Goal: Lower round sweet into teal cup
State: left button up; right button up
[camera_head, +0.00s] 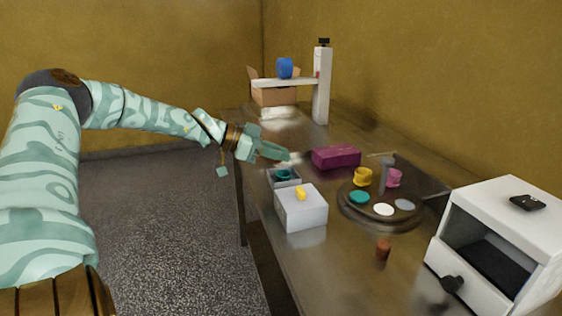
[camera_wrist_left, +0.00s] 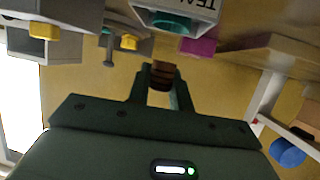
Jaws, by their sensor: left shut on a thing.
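My left gripper (camera_head: 286,157) reaches in from the left, above and just behind the teal cup. In the left wrist view my left gripper (camera_wrist_left: 162,72) is shut on a brown round sweet (camera_wrist_left: 162,83). The sweet cannot be made out in the head view. The teal cup (camera_head: 284,175) sits inside a small grey open box (camera_head: 271,183) near the table's left edge. In the left wrist view the teal cup (camera_wrist_left: 168,21) shows upside down in its lettered box, apart from the sweet. My right gripper is not in view.
A white box (camera_head: 301,213) with a yellow piece on top stands in front of the grey box. A purple block (camera_head: 336,158) lies right of it. A round stand (camera_head: 360,219) carries cups and discs. A brown piece (camera_head: 383,249) and a white open-fronted machine (camera_head: 502,246) are nearer.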

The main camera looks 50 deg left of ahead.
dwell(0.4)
pick_arm(q)
jog(key=shift+w+d+f+b, duration=0.1)
jog(key=shift+w+d+b, duration=0.1)
jog(key=shift+w+b, duration=0.2)
jog(key=shift+w+d, duration=0.2)
jog(key=shift+w, duration=0.1)
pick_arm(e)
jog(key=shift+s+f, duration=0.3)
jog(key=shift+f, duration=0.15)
pick_arm(q)
jog(key=shift+f, duration=0.15)
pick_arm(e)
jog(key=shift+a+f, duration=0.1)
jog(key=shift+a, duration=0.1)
pick_arm(q)
jog(key=shift+f+b, duration=0.9)
jog(key=shift+f, duration=1.05)
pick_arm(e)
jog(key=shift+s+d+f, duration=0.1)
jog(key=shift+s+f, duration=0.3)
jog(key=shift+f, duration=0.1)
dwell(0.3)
